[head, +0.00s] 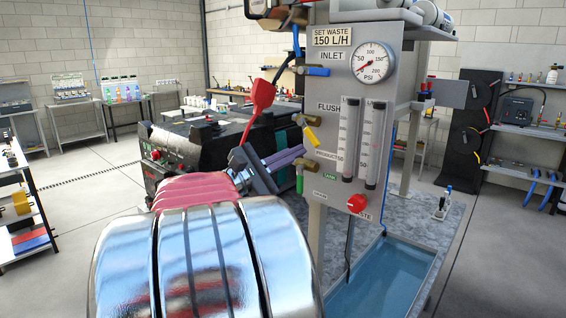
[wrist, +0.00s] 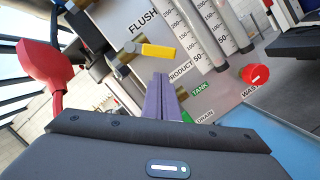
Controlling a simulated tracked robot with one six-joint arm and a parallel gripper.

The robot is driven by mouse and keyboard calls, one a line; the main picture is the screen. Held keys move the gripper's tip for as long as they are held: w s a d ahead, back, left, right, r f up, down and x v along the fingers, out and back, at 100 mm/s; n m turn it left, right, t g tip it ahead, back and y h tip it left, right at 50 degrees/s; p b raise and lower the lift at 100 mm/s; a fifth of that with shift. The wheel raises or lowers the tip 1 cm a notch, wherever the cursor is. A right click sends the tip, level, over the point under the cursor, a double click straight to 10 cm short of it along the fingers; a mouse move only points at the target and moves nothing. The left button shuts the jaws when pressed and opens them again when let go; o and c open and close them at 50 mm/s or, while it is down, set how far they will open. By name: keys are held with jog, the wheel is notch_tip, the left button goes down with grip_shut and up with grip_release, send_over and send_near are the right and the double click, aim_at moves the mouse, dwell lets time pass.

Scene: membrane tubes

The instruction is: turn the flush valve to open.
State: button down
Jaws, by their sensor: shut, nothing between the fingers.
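The flush valve's yellow handle (head: 311,136) sits on a brass body at the left edge of the grey panel (head: 385,150), beside the FLUSH label. In the head view the handle slants down to the right. The yellow handle also shows in the wrist view (wrist: 158,51), lying nearly level across the picture. My gripper (head: 302,151) is shut and empty, its purple fingers together. Its tips are just below the yellow handle in the head view. In the wrist view the fingertips (wrist: 161,75) also lie just below the handle, with a small gap between them in the picture.
A blue inlet handle (head: 315,71) is above and a green handle (head: 300,183) below. A red waste knob (head: 357,203) and flow tubes (head: 348,140) are to the right. A red lever-like part (head: 261,97) stands left. A water basin (head: 385,280) lies below the panel.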

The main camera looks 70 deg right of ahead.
jog(key=shift+s+a+r, duration=0.25)
jog(key=shift+s+r, duration=0.4)
jog(key=shift+s, duration=0.15)
